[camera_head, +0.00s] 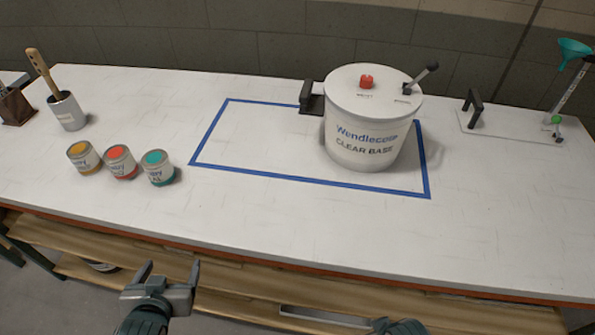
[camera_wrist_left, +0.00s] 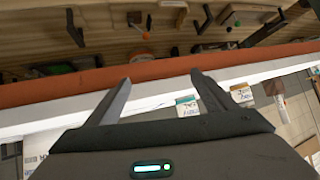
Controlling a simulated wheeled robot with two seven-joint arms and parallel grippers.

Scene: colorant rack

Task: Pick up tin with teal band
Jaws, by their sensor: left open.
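The tin with the teal band (camera_head: 159,170) stands upright on the white table, rightmost of a row of three. Its lid has a teal spot, and a teal band runs around its base. My left gripper (camera_head: 171,267) is open and empty, in front of the table's front edge and well short of the tins. Its two spread fingers also show in the left wrist view (camera_wrist_left: 160,80). My right gripper is not in view.
A red-banded tin (camera_head: 120,163) and a yellow-banded tin (camera_head: 84,158) stand close on the left. A cup with a brush (camera_head: 68,112) is behind them. The table edge and lower shelf lie near my gripper.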

